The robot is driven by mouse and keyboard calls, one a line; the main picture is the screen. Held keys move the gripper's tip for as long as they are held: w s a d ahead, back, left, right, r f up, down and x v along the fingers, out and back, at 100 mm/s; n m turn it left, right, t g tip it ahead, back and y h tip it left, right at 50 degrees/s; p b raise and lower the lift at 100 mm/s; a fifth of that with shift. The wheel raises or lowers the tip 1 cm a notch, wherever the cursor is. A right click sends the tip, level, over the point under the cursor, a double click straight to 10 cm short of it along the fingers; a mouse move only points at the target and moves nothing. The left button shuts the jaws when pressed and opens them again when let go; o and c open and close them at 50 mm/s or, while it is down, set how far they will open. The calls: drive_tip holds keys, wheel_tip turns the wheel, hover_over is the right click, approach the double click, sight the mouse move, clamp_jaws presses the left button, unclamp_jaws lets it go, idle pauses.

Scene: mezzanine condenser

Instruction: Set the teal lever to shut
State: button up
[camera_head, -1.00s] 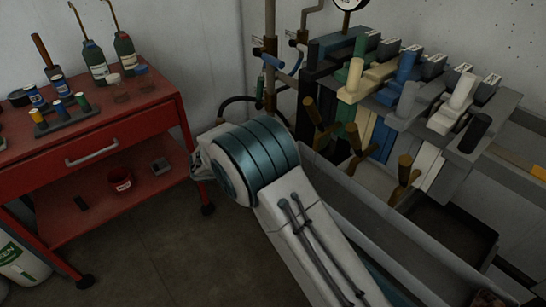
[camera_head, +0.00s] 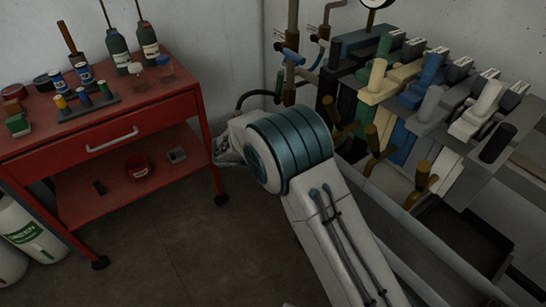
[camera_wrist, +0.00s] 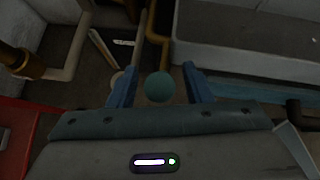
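The teal round knob (camera_wrist: 159,87) shows in the wrist view, between the two blue fingers of my gripper (camera_wrist: 160,86). My gripper is open, with a gap on each side of the knob. I cannot tell whether the knob is level with the fingertips or beyond them. The lever's shaft is mostly hidden behind the knob, so its angle is unclear. In the head view my arm covers that area, and I cannot pick out the teal knob there.
A red trolley (camera_head: 120,136) with bottles stands left. A bank of coloured levers (camera_head: 430,85) and a grey trough (camera_head: 415,232) are at the right. Blue-handled pipes (camera_head: 291,58) rise behind my arm. A pale bar (camera_wrist: 103,48) lies near the knob in the wrist view.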

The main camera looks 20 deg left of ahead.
drive_tip(key=v, duration=1.3)
drive_tip(key=shift+s+a+r, duration=0.15)
drive_tip(key=shift+s+r, duration=0.1)
drive_tip(key=shift+c, duration=0.4)
